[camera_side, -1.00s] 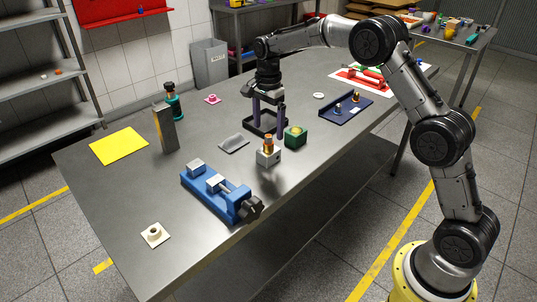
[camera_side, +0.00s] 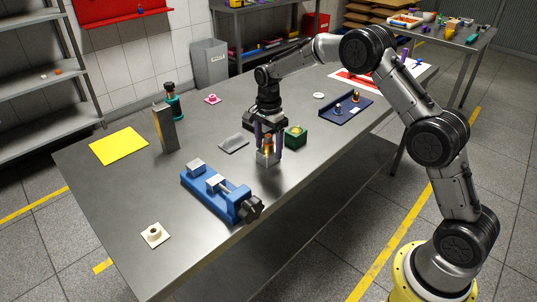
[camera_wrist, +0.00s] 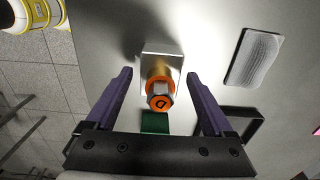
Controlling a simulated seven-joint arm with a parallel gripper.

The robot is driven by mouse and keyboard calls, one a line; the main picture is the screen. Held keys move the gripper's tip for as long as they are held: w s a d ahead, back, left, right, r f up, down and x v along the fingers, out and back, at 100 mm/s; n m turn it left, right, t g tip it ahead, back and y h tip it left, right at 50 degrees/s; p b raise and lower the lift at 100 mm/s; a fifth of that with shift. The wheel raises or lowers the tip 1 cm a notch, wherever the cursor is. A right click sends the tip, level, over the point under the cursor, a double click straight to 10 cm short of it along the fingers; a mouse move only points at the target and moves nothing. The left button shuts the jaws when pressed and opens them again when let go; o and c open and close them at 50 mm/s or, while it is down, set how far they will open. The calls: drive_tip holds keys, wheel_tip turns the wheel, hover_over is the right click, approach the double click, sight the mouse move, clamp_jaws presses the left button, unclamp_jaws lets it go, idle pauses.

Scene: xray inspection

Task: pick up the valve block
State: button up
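The valve block (camera_side: 265,160) is a small silver-grey block with an orange and metal fitting on top, standing upright on the table. In the wrist view the valve block (camera_wrist: 162,50) shows between and just beyond my fingers, its orange collar and hex top facing the camera. My gripper (camera_side: 269,152) points down over it, with the purple fingers on either side of the fitting. In the wrist view my gripper (camera_wrist: 160,76) is open, with a gap on both sides of the block. The fingers partly hide the block in the side view.
A green block (camera_side: 296,137) stands close by on the right. A grey ribbed pad (camera_side: 233,143) lies to the left, and a blue vise (camera_side: 215,192) is in front-left. A dark open frame (camera_wrist: 243,122) is near the right finger in the wrist view. A blue tray (camera_side: 346,108) lies farther right.

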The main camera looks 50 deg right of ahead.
clamp_jaws()
drive_tip(key=shift+r, duration=0.1)
drive_tip(key=shift+r, duration=0.1)
idle(0.3)
